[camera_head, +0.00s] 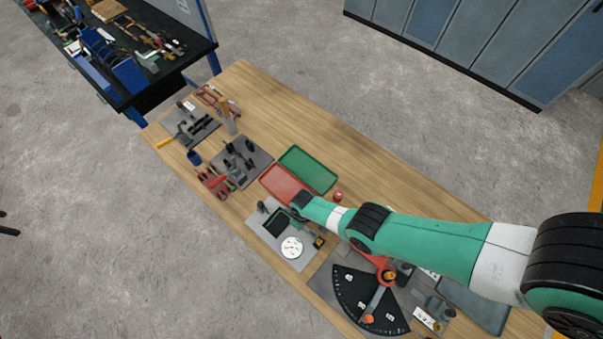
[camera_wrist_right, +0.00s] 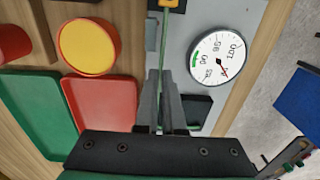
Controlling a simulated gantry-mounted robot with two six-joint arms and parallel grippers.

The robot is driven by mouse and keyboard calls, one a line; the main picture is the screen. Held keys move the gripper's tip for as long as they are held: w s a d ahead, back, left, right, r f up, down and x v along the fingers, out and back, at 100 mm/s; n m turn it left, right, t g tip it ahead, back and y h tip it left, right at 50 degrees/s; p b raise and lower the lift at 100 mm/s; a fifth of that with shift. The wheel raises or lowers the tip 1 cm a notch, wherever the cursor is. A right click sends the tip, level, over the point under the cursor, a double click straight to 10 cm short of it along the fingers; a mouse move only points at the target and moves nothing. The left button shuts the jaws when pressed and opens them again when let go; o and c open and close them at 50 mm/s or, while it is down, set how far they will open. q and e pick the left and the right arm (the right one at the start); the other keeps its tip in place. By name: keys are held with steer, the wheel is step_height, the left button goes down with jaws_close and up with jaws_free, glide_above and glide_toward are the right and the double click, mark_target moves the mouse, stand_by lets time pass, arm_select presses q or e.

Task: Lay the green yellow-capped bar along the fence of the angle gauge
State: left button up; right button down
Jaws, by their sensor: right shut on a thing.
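My right gripper (camera_wrist_right: 161,78) is shut on a thin green bar (camera_wrist_right: 163,42), which runs between its fingers. The bar's far end reaches a yellow and black piece (camera_wrist_right: 173,4) at the top of the right wrist view; I cannot tell whether this is its cap. In the head view, my right gripper (camera_head: 299,211) is over the grey plate beside the red tray. The angle gauge (camera_head: 352,294) is a black fan-shaped plate with white marks and a red-ended arm, toward the lower right, apart from the gripper. My left gripper is not in view.
A white dial (camera_head: 292,247) sits on the grey plate (camera_head: 258,236) beside the gripper. Red (camera_head: 279,182) and green (camera_head: 308,167) trays lie behind. A red round container (camera_head: 338,195) stands nearby. Tool plates fill the table's left end; the table's far right side is mostly clear.

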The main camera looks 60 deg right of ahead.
steer(key=shift+d, duration=0.3)
steer(key=c, duration=0.9)
jaws_free()
steer(key=shift+c, duration=0.2)
